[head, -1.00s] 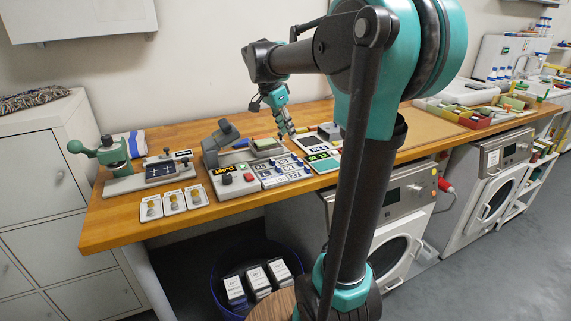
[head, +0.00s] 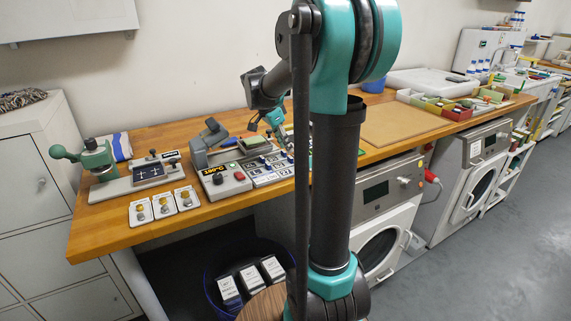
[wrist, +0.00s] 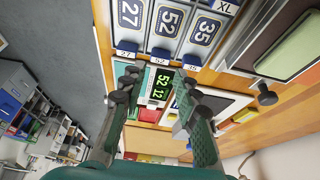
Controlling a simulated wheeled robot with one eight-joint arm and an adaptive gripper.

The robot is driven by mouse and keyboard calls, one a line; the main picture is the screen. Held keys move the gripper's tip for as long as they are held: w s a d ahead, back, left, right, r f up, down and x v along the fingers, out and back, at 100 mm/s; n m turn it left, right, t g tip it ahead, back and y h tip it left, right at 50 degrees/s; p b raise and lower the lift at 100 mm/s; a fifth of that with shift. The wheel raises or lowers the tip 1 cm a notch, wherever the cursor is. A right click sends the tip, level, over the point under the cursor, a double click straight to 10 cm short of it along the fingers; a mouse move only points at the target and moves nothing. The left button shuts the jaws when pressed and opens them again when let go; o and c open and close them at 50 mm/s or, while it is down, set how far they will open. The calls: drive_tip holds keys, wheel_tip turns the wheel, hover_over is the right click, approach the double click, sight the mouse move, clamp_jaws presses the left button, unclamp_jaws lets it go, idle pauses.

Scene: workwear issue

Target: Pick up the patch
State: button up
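In the wrist view, the 27 patch (wrist: 131,13), the 52 patch (wrist: 169,21) and the 35 patch (wrist: 205,32) sit side by side above matching blue tags. A small display (wrist: 160,86) reads 52 over 12. My gripper (wrist: 157,84) is open and empty, its fingers apart on either side of the display in the picture. In the head view the patch rack (head: 262,180) stands on the bench, with my gripper (head: 279,132) above and behind it, partly hidden by my arm.
A heat press (head: 196,152) with a control box (head: 222,182) stands left of the rack. A green hand press (head: 90,160) is at the bench's left end. Several coloured bins (head: 455,111) stand at the right. A brown board (head: 400,124) lies bare between.

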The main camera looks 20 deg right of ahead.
sight(290, 157)
drive_tip(key=shift+x, duration=2.65)
drive_tip(key=shift+c, duration=0.5)
drive_tip(key=c, duration=0.3)
